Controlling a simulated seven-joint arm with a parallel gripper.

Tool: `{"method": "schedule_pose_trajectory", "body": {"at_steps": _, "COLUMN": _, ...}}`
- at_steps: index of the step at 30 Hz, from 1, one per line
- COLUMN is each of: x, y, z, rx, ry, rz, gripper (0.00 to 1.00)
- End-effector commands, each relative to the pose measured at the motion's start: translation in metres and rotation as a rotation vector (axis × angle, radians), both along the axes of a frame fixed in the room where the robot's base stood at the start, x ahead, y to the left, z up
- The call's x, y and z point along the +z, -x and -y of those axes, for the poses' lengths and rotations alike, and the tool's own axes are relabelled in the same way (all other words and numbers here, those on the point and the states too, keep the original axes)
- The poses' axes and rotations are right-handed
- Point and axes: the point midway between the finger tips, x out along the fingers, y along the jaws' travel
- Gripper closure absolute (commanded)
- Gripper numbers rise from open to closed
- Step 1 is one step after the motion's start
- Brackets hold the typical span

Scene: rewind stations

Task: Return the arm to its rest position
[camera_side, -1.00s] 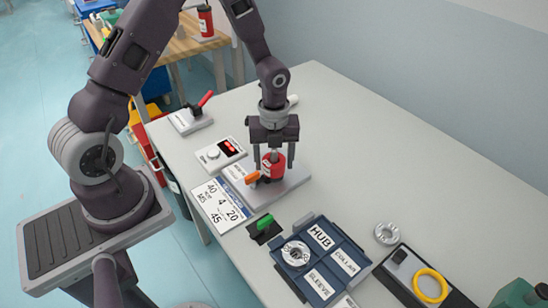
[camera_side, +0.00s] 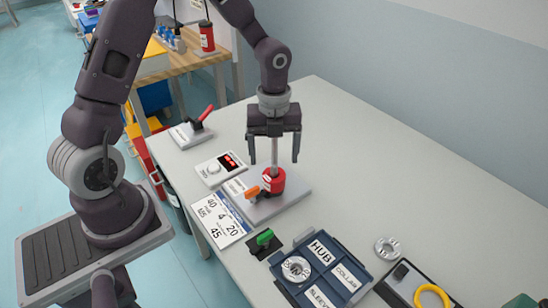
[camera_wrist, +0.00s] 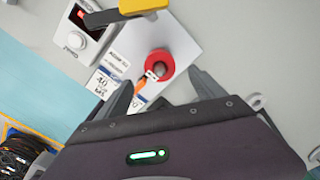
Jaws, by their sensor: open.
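My gripper (camera_side: 274,160) is open and empty, pointing down above the red cylindrical part (camera_side: 274,182).
A blue tray (camera_side: 357,262) labelled HUB, COLLAR and SLEEVE lies at the front, beside a green-handled clip (camera_side: 264,237). A red-levered switch (camera_side: 203,118) and a small display box (camera_side: 222,168) stand to the left. The table's right side is mostly clear.

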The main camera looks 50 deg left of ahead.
Motion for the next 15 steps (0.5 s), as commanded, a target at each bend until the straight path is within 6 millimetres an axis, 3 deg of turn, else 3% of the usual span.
{"method": "schedule_pose_trajectory", "body": {"at_steps": 5, "x": 0.002, "y": 0.0, "z": 0.0, "rx": 0.009, "ry": -0.003, "rz": 0.003, "gripper": 0.22}}
{"method": "schedule_pose_trajectory", "body": {"at_steps": 7, "x": 0.017, "y": 0.003, "z": 0.0, "rx": 0.081, "ry": -0.021, "rz": 0.024, "gripper": 0.22}}
{"method": "schedule_pose_trajectory", "body": {"at_steps": 11, "x": 0.086, "y": 0.029, "z": 0.002, "rx": 0.486, "ry": -0.068, "rz": 0.135, "gripper": 0.22}}
{"method": "schedule_pose_trajectory", "body": {"at_steps": 15, "x": 0.158, "y": 0.086, "z": 0.014, "rx": 1.089, "ry": 0.014, "rz": 0.293, "gripper": 0.22}}
